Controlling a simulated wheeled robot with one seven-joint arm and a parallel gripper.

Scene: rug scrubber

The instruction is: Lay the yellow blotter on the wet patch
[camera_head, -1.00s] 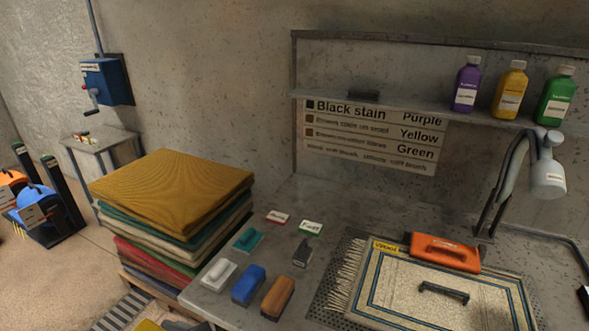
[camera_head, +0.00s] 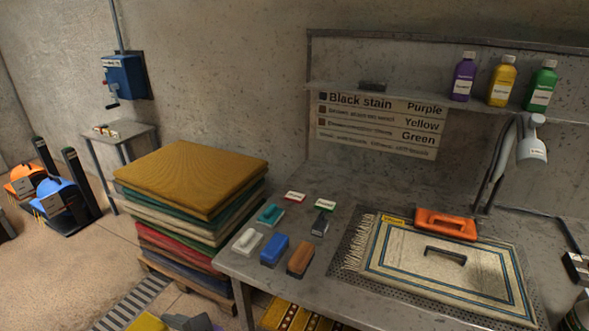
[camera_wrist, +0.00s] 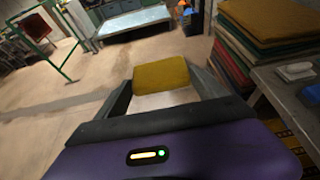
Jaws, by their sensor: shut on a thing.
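The yellow blotter (camera_wrist: 162,75) is held between the fingers of my gripper (camera_wrist: 163,92) in the wrist view. In the head view a yellow piece of it (camera_head: 148,323) shows at the bottom edge, beside a grey part of my gripper. My gripper is left of the workbench, apart from the rug. The cream rug (camera_head: 395,262) with blue border lines lies on a perforated mat on the bench. A faintly darker area on the rug, around and right of a black handle (camera_head: 445,255), may be the wet patch; its outline is unclear.
A stack of folded rugs (camera_head: 190,178) stands left of the bench. Brushes, including a blue one (camera_head: 274,249), lie on the bench's left part.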

